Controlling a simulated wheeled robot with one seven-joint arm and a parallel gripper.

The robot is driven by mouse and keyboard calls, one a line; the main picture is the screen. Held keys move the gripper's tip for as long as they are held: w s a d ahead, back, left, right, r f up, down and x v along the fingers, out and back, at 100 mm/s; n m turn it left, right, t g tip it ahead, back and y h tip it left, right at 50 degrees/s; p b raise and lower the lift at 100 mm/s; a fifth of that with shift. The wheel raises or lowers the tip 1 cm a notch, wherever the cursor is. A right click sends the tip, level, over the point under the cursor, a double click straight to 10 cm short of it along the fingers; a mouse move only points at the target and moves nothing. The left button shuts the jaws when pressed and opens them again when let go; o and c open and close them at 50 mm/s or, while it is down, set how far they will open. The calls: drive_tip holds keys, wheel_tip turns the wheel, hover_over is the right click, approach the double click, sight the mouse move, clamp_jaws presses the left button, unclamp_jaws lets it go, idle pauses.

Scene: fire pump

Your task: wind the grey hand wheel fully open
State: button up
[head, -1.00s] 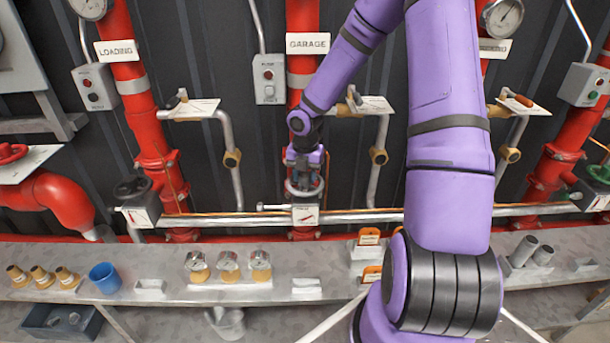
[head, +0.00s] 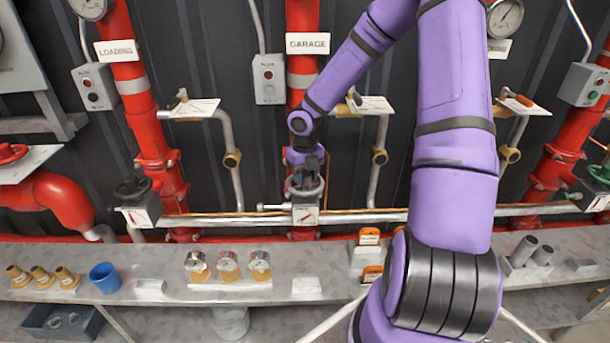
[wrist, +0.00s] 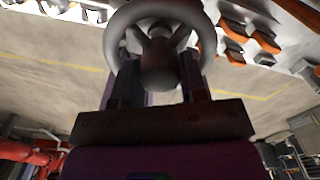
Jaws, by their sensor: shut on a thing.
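The grey hand wheel (head: 304,190) sits on the red pipe under the GARAGE sign, just above a small white plate (head: 305,215) with a red mark. My gripper (head: 308,172) comes down on the wheel from above and is shut on it. In the wrist view the wheel's round rim and spoked hub (wrist: 160,60) fill the top middle, and the fingers of my gripper (wrist: 160,80) reach to the wheel on both sides of the hub. The exact finger contact is dark and partly hidden.
A dark wheel (head: 133,187) stands to the left and a green wheel (head: 599,172) at the far right. A silver horizontal pipe (head: 370,217) crosses behind. The bench (head: 200,285) below holds gauges, brass fittings and a blue cup (head: 104,278).

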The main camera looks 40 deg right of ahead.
drive_tip(key=n, duration=0.3)
drive_tip(key=shift+n, duration=0.4)
drive_tip(key=n, duration=0.4)
drive_tip(key=o, duration=0.9)
